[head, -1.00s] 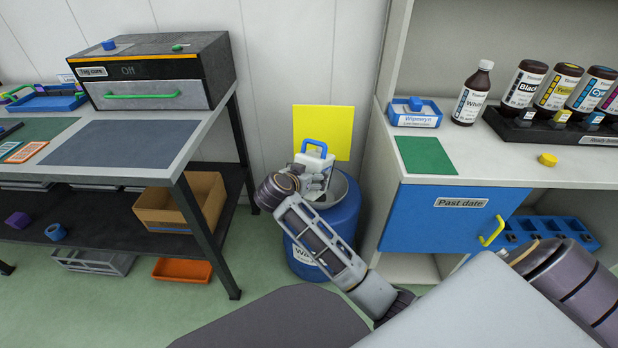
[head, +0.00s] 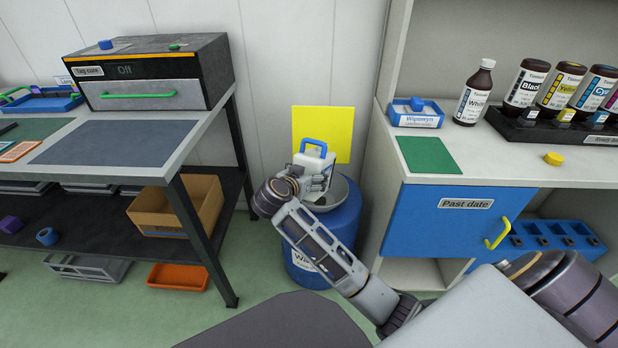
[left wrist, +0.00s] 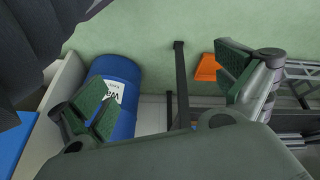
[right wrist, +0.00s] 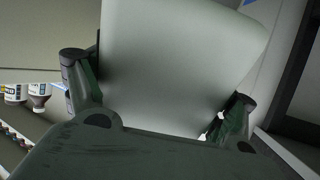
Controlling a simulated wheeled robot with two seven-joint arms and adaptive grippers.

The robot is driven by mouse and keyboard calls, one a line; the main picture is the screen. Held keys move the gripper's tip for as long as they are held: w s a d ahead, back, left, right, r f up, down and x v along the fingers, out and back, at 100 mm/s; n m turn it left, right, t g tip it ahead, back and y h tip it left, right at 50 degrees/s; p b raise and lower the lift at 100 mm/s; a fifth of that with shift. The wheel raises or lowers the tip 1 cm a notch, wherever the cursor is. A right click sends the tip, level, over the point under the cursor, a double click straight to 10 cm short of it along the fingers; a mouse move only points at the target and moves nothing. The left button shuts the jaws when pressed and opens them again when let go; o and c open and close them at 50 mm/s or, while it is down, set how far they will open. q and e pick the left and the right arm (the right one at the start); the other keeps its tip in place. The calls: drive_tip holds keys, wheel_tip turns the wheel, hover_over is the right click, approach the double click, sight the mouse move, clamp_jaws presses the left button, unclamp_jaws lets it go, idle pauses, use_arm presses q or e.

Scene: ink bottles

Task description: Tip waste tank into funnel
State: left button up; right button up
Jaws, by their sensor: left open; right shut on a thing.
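The waste tank (head: 312,160) is a white container with a blue handle. In the head view it is above the grey funnel (head: 345,191) on top of the blue waste drum (head: 342,232). The tank looks close to upright, with little tilt. My right gripper (head: 320,184) is shut on the tank, whose pale side (right wrist: 175,60) fills the space between the fingers in the right wrist view. The arm hides part of the funnel and drum. My left gripper (left wrist: 168,97) is open and empty in its wrist view, with the drum (left wrist: 122,75) beyond one finger.
A yellow panel (head: 335,128) is on the wall behind the tank. A workbench (head: 200,135) stands left of the drum, and a blue-doored cabinet (head: 435,240) stands close to its right. An orange tray (head: 178,276) is on the floor below the bench.

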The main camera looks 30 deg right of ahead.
drive_tip(key=shift+w+d+h+b, duration=0.1)
drive_tip(key=shift+h+b, duration=0.2)
drive_tip(key=shift+b, duration=0.7)
drive_tip(key=shift+d+r+t+h+b, duration=0.1)
drive_tip(key=shift+t+h+b, duration=0.25)
drive_tip(key=shift+b, duration=1.15)
drive_tip(key=shift+w+d+t+h+b, duration=0.2)
drive_tip(key=shift+t+h+b, duration=0.25)
drive_tip(key=shift+b, duration=1.75)
use_arm(q)
wheel_tip(320, 180, down, 12)
drive_tip(key=d+t+h+p, duration=0.1)
drive_tip(key=d+t+p, duration=0.1)
drive_tip(key=shift+w+d+r+n+h, duration=0.15)
drive_tip(key=shift+w+d+n+h, duration=0.2)
drive_tip(key=shift+w+n+h, duration=0.1)
use_arm(e)
drive_tip(key=shift+w+d+r+t+h, duration=0.2)
drive_tip(key=shift+d+r+t+h, duration=0.1)
drive_tip(key=shift+r+h, duration=0.15)
drive_tip(key=shift+w+d+r+t+h, duration=0.2)
drive_tip(key=shift+d+r+t+h, duration=0.1)
drive_tip(key=shift+r+h, duration=0.1)
